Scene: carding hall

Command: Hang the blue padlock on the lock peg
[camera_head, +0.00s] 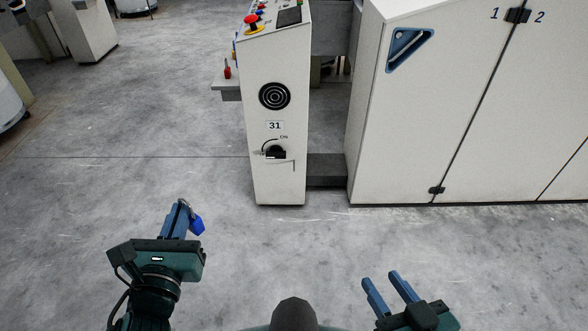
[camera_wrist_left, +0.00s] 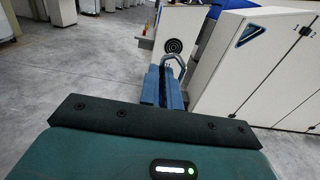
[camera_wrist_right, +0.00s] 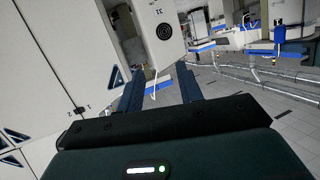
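The blue padlock (camera_head: 197,225) hangs at the fingertips of my left gripper (camera_head: 181,210) in the head view. Its metal shackle shows in the left wrist view (camera_wrist_left: 179,62) at the tips of the nearly closed fingers; its body is mostly hidden there. My left gripper is shut on it, apart from the machine. The white control post (camera_head: 274,180) stands ahead, with a black rotary switch (camera_head: 276,152) marked ON. A small metallic piece (camera_head: 258,153) sticks out left of the switch; I cannot tell whether it is the lock peg. My right gripper (camera_head: 381,279) is open and empty.
A red emergency button (camera_head: 251,20) tops the post, and a small red-topped item (camera_head: 227,70) stands on a side ledge. A large white cabinet (camera_head: 430,120) stands to the right. The grey floor (camera_head: 130,170) to the left and in front is clear.

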